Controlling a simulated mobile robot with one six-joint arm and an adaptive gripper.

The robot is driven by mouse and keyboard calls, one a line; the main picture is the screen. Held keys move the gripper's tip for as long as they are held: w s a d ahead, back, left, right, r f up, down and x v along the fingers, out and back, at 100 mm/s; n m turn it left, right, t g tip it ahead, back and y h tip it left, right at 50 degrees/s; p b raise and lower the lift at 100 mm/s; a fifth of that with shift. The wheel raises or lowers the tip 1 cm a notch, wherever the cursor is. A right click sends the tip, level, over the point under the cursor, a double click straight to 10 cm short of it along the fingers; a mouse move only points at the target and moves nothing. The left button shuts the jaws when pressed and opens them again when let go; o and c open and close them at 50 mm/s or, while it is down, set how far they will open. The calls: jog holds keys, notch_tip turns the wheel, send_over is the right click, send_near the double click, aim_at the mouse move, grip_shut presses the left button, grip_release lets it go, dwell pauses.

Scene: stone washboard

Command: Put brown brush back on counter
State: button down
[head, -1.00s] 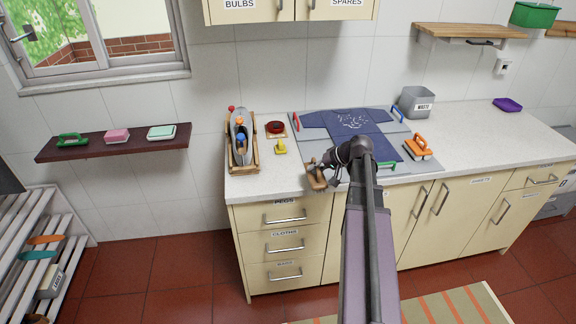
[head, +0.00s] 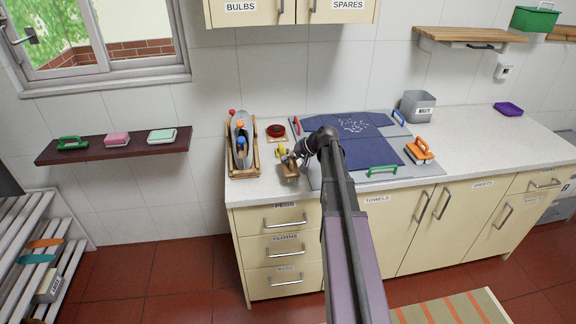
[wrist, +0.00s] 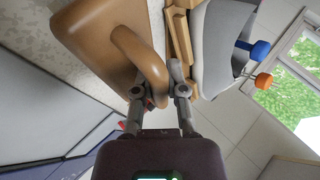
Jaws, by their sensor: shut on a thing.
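The brown brush (head: 290,170) is at the left part of the counter (head: 262,190), near its front edge. In the wrist view the brush (wrist: 95,40) shows a flat tan body with a curved handle. My gripper (head: 299,157) is shut on that handle; its fingers (wrist: 160,92) show in the wrist view. The brush looks close to the speckled counter top, but I cannot tell whether it touches. Its underside is hidden.
A wooden rack with a grey iron-like item (head: 241,148) stands just left of the brush. A yellow item (head: 282,151) and a red round item (head: 276,130) lie behind it. The grey board with blue cloth (head: 365,150) lies to the right.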

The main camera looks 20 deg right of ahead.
aim_at(286, 165)
jog(key=shift+w+a+f, duration=0.2)
jog(key=shift+w, duration=0.5)
jog(key=shift+s+f+b, duration=0.1)
jog(key=shift+f+b, duration=1.55)
jog(key=shift+b, duration=0.2)
jog(key=shift+f, duration=0.2)
jog(key=c, duration=0.7)
grip_release()
jog(key=shift+r, duration=0.1)
jog(key=shift+r, duration=0.1)
